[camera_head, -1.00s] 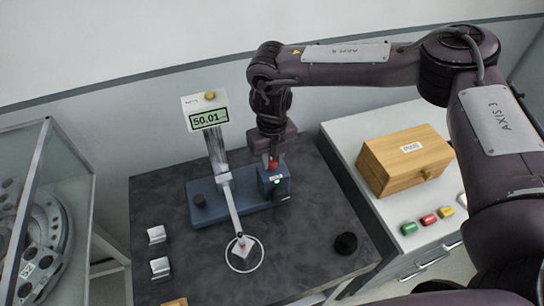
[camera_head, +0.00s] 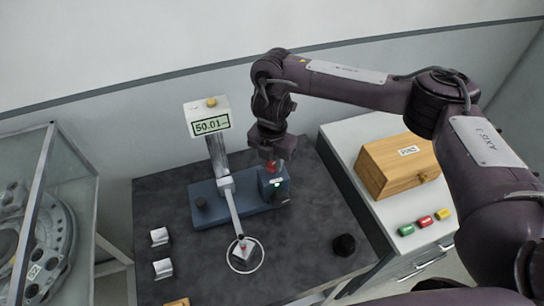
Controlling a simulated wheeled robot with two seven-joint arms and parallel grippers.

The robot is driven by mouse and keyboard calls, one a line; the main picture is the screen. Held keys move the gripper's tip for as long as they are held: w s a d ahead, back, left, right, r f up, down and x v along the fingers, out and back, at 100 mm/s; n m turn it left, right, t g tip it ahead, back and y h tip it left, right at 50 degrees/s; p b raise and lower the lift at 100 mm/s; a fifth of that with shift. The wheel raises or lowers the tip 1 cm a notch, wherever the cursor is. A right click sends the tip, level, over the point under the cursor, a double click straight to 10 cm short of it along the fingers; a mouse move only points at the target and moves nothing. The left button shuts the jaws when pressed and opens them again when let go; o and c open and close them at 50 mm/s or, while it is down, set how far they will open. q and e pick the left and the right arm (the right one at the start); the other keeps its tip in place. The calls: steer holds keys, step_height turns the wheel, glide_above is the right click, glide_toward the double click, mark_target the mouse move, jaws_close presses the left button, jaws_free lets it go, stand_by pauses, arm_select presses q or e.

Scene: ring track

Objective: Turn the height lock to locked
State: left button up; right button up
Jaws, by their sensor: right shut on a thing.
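A measuring stand has a blue base (camera_head: 237,212), a grey column (camera_head: 216,155) and a display (camera_head: 211,125) reading 50.01. A slanted bar runs from the column down to a small piece inside a white ring (camera_head: 244,256). A blue block (camera_head: 273,184) with a small lit green spot stands at the base's right end, with a red part (camera_head: 271,167) on its top. My right gripper (camera_head: 269,160) points down and is shut on this red part; the fingers hide some of it. I cannot tell from its look which way the lock is turned. My left gripper is out of view.
A wooden box (camera_head: 398,168) and green, red and yellow pieces (camera_head: 425,221) are on the white cabinet at right. A black knob (camera_head: 344,244) and two small metal blocks (camera_head: 160,252) are on the dark table (camera_head: 300,225). A glass case (camera_head: 40,215) stands at left.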

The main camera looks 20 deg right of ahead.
mark_target(272, 165)
steer(key=m+p, duration=0.2)
steer(key=m, duration=0.1)
steer(key=shift+w+r, duration=0.1)
steer(key=shift+r, duration=0.15)
steer(key=shift+m+p, duration=0.65)
steer(key=shift+m, duration=0.75)
steer(key=shift+f, duration=0.1)
steer(key=o, duration=1)
steer(key=shift+r+p, duration=0.3)
steer(key=shift+r, duration=3.55)
steer(key=shift+f, duration=0.1)
